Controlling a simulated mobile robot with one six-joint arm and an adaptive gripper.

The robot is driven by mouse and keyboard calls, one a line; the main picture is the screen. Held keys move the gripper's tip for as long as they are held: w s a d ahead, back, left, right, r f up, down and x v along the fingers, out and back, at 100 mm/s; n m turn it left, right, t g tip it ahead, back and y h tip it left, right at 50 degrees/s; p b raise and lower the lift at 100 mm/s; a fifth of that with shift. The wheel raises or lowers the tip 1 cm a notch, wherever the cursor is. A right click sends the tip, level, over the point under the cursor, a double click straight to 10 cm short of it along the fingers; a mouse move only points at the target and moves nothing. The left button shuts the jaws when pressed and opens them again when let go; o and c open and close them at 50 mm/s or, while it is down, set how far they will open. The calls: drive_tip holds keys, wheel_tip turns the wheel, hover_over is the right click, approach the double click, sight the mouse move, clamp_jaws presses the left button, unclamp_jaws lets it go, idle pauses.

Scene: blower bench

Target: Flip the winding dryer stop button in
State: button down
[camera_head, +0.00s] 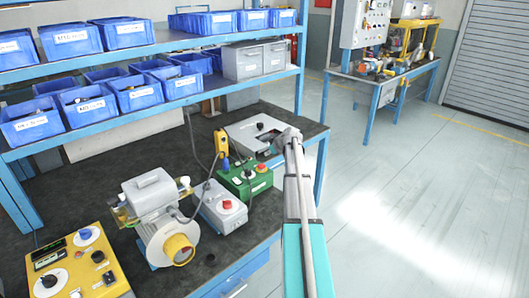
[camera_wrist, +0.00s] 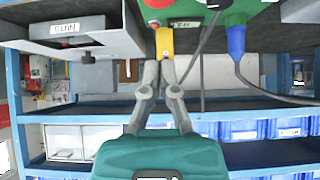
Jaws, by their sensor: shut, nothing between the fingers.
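A green box (camera_head: 242,185) with a red button (camera_head: 261,168) and a black knob stands on the bench. Left of it, a grey box (camera_head: 212,210) carries another red button (camera_head: 228,204). Their labels are too small to read, so I cannot tell which is the winding dryer. My gripper (camera_head: 284,138) is right of the green box, above the bench. In the wrist view, my gripper (camera_wrist: 165,60) is shut and empty, its tips near a yellow piece below the green box edge (camera_wrist: 190,14). A red button (camera_wrist: 157,3) is partly cut off there. Contact cannot be told.
A grey plate fixture (camera_head: 245,128) lies behind the green box. A yellow and blue device (camera_head: 221,145) with a cable stands close by. A motor-like blower (camera_head: 165,235) and a yellow control box (camera_head: 75,268) are at left. Blue bins (camera_head: 85,108) fill the shelves.

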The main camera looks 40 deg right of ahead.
drive_tip(key=shift+p+v, duration=1.5)
drive_tip(key=shift+v, duration=1.1)
drive_tip(key=shift+w+a, duration=0.1)
drive_tip(key=s+a+f+g+y, duration=0.1)
drive_tip(key=s+a+f+g, duration=0.15)
drive_tip(key=a, duration=1.25)
drive_tip(key=s+a+f+g, duration=0.1)
drive_tip(key=s+a+g, duration=0.15)
drive_tip(key=a, duration=1.25)
drive_tip(key=s+a+f+m+g+h, duration=0.1)
drive_tip(key=s+a+g, duration=0.3)
drive_tip(key=s+a, duration=1.3)
drive_tip(key=a+f, duration=0.1)
drive_tip(key=a, duration=0.3)
drive_tip(key=shift+s+h, duration=0.4)
drive_tip(key=shift+d, duration=0.2)
